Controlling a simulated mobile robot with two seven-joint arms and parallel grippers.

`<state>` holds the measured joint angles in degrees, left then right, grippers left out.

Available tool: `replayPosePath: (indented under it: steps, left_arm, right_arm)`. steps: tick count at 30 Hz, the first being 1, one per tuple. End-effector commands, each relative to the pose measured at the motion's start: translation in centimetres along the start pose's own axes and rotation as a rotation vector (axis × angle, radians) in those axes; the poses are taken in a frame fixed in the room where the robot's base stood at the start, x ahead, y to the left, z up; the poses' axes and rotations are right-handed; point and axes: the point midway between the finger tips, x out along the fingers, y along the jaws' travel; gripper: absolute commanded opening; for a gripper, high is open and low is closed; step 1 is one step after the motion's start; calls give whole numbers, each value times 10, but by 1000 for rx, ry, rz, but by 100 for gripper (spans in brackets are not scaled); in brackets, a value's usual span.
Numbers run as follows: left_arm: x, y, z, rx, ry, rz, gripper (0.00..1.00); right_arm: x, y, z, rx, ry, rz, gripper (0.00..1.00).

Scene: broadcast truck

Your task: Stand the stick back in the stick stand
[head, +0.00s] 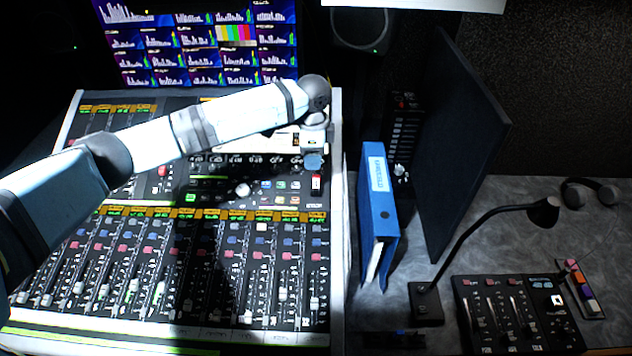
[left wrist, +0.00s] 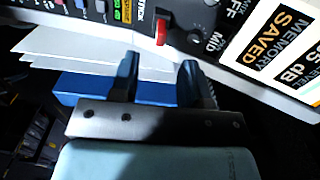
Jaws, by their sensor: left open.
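A small rack with a row of coloured pieces (head: 584,288) lies at the far right of the head view and may be the stick stand. No stick shows clearly. My right gripper is not in view.
The mixing console (head: 337,250) fills the left, under my left arm. A blue binder (head: 378,215) stands right of it, beside a dark upright panel (head: 455,150). A desk lamp (head: 475,235), a small control box (head: 515,315) and headphones (head: 590,192) occupy the grey desk.

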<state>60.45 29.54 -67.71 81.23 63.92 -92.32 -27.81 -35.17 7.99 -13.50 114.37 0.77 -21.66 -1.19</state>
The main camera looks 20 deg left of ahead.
Motion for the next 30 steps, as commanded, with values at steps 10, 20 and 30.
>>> replayPosePath:
  steps: [10, 20, 30]
  left_arm:
    - [34, 0, -2, 0, 0, -1, 43]
    - [76, -3, -7, 0, 0, -2, 43]
    - [78, -3, -7, 0, 1, -2, 24]
  right_arm:
    - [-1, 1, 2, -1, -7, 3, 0]
    - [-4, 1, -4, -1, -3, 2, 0]
    - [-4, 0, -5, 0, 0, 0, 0]
